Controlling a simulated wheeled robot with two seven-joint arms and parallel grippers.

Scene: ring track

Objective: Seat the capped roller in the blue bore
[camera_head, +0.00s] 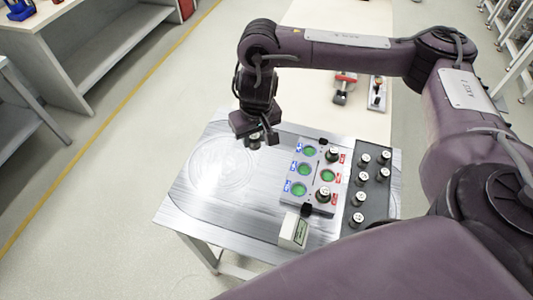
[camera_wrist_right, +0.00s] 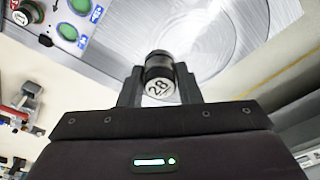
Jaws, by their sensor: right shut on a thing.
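My right gripper (camera_head: 256,134) is shut on a dark roller (camera_head: 255,143) with a white cap, above the metal table left of the block. In the right wrist view the roller (camera_wrist_right: 159,62) sits between the fingers, its cap marked 28 facing the camera. The grey block (camera_head: 290,208) has a left column of green bores with blue labels: top (camera_head: 309,151), middle (camera_head: 304,169), bottom (camera_head: 298,188); all three look empty. By the red labels, the middle bore (camera_head: 327,175) shows green, while rollers stand at the top (camera_head: 331,155) and bottom (camera_head: 323,194). My left gripper is not in view.
A dark rack (camera_head: 351,202) with several white-capped rollers stands right of the block. A small display box (camera_head: 293,231) stands in front of the block. A red-handled tool (camera_head: 344,86) lies further back. The table's left part, with a round swirl mark (camera_head: 215,170), is clear.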

